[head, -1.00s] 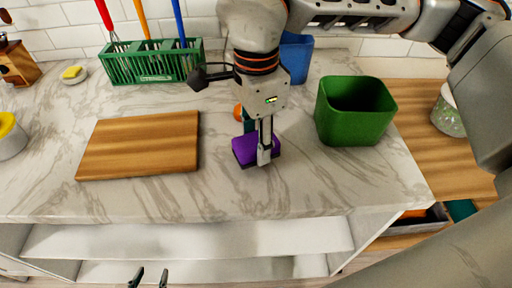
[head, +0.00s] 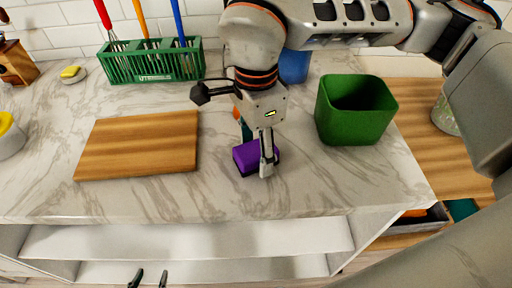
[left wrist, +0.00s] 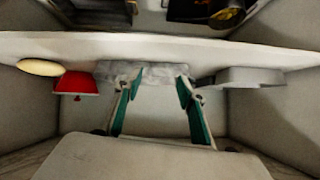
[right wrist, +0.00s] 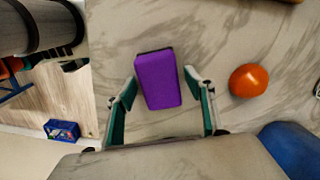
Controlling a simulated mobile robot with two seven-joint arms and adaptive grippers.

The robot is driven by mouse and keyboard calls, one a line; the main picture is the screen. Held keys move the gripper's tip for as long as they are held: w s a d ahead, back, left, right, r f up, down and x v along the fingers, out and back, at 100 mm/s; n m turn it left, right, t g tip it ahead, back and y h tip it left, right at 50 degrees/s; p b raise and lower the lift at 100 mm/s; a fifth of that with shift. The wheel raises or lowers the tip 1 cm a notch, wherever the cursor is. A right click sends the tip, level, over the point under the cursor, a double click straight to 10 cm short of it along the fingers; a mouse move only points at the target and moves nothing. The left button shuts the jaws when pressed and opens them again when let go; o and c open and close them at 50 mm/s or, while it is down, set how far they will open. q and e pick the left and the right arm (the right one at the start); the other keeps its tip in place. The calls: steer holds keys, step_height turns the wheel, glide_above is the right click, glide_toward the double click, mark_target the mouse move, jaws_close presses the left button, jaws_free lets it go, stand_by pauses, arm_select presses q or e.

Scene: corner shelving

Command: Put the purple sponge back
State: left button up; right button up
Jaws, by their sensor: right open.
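The purple sponge (head: 246,157) lies on the marble counter (head: 215,190), to the right of the cutting board. In the right wrist view the sponge (right wrist: 158,79) shows whole, with a dark edge at its far end. My right gripper (right wrist: 163,108) is open, with its fingers on either side of the sponge's near end; I cannot tell whether they touch it. In the head view this gripper (head: 262,170) partly covers the sponge. My left gripper (head: 148,278) is open and empty at the bottom edge, below the counter; it also shows in the left wrist view (left wrist: 155,82).
A wooden cutting board (head: 138,146), a green utensil rack (head: 151,63) and a yellow sponge on a dish (head: 73,74) stand left. A green bin (head: 355,112) stands right. A tomato (right wrist: 248,81) lies close to the right gripper. Open shelves (head: 185,241) lie below.

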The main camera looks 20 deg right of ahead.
mark_target(256, 149)
step_height(256, 149, up, 12)
steer(key=p, duration=0.1)
steer(key=shift+r, duration=0.2)
stand_by(0.6)
